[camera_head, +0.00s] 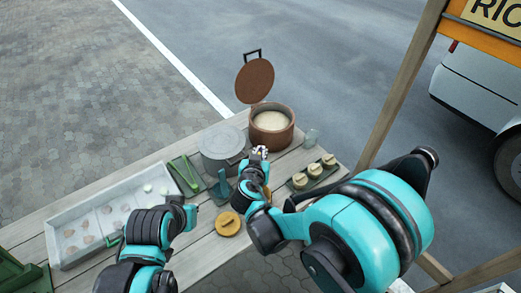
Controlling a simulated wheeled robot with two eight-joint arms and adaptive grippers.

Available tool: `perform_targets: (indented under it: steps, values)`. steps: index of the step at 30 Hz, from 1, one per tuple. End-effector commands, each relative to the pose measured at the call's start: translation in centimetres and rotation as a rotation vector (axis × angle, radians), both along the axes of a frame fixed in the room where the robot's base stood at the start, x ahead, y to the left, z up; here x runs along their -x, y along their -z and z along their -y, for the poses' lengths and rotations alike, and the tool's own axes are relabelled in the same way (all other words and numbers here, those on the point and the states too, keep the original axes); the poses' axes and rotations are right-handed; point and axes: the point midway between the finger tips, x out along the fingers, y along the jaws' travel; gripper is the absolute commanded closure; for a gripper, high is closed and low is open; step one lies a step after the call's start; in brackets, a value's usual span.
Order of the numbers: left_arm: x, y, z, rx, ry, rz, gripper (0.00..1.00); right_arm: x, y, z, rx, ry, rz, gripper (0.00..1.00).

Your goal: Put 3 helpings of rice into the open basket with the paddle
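The brown round pot (271,128) stands open at the back of the counter, with pale rice (270,120) inside. Its brown lid (254,80) is raised behind it. My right gripper (259,154) is at the pot's near side, and its fingers are too small to read. I cannot make out the paddle. A tan round lid with a knob (228,223) lies on the counter left of my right forearm. A tan edge shows beside my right wrist, mostly hidden; I cannot tell if it is the open basket. My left gripper (188,214) is low over the counter, its fingers unclear.
A grey lidded pot (222,143) stands left of the rice pot. A long white tray (57,232) holds several pale pieces. A wooden post (402,85) rises at right.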

Motion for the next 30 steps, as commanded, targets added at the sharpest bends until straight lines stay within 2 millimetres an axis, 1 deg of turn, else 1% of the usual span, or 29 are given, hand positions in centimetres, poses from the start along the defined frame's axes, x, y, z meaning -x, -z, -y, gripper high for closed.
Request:
perform_targets:
  steps: [1,8,12,27,30]
  values:
    - [0.0,0.6,0.0,0.0,0.0,0.0,1.0,0.0,0.7,0.0,0.0,0.0,0.0,1.0]
    - [0.0,2.2,0.0,0.0,0.0,0.0,1.0,0.0,3.0,0.0,0.0,0.0,0.0,1.0]
    - [0.0,3.7,0.0,0.0,0.0,0.0,1.0,0.0,4.6,0.0,0.0,0.0,0.0,1.0]
    - [0.0,8.8,0.0,0.0,0.0,0.0,1.0,0.0,9.8,0.0,0.0,0.0,0.0,1.0]
    - [0.0,9.5,0.0,0.0,0.0,0.0,1.0,0.0,10.6,0.0,0.0,0.0,0.0,1.0]
